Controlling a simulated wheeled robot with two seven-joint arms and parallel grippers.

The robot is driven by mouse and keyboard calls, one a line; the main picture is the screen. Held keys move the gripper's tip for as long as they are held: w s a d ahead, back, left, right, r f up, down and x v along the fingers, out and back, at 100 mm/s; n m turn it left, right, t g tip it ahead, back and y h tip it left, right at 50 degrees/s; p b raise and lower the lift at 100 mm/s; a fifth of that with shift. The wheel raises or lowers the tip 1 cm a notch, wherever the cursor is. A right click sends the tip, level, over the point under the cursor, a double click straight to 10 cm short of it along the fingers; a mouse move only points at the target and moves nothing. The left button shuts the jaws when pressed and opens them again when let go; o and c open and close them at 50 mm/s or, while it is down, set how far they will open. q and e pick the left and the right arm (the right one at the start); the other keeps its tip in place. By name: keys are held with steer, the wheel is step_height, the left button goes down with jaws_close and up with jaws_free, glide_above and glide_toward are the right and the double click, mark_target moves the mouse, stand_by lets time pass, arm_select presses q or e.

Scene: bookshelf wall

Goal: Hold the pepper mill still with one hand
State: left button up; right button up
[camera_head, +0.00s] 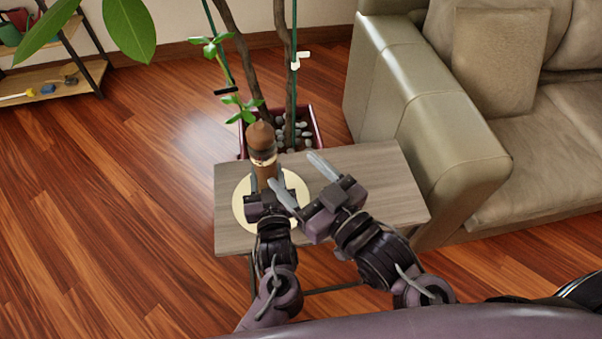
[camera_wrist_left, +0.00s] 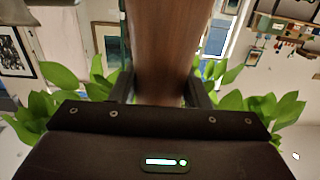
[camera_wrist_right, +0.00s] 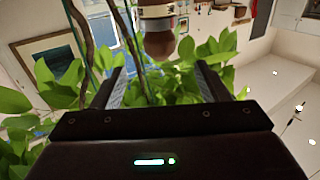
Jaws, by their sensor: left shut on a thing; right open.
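The brown wooden pepper mill (camera_head: 262,143) stands upright on a round cream mat (camera_head: 243,204) on the small grey table. Its lower body is partly hidden behind my left gripper (camera_head: 267,192). In the left wrist view, the mill's brown body (camera_wrist_left: 165,45) fills the space between the two fingers of my left gripper (camera_wrist_left: 163,90), which is shut on it. My right gripper (camera_head: 302,178) is open and empty, to the right of the mill. In the right wrist view, the mill's rounded top (camera_wrist_right: 159,44) shows beyond the open fingers of the right gripper (camera_wrist_right: 158,85).
The grey wooden table (camera_head: 385,180) is bare on its right side. A potted plant in a dark red planter (camera_head: 318,130) stands right behind it. A beige sofa (camera_head: 430,110) is close on the right. A low shelf (camera_head: 62,84) is at the far left.

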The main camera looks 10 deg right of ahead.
stand_by(0.5)
steer(key=w+a+r+n+g+y, duration=0.35)
steer(key=r+n+y, duration=0.25)
steer(key=r, duration=0.2)
steer(key=w+a+r+n+g+y, duration=0.35)
steer(key=r+n+y, duration=0.25)
steer(key=r, duration=0.3)
steer(key=w+a+r+n+g+y, duration=0.2)
steer(key=w+a+r+n+y, duration=0.15)
steer(key=r+n+y, duration=0.35)
steer(key=m+g+h, duration=0.1)
steer(key=g+h, duration=1.1)
steer(key=g, duration=0.4)
glide_toward(249, 140)
steer(key=x, duration=0.9)
steer(key=shift+s+a, duration=0.1)
steer(key=shift+a, duration=0.05)
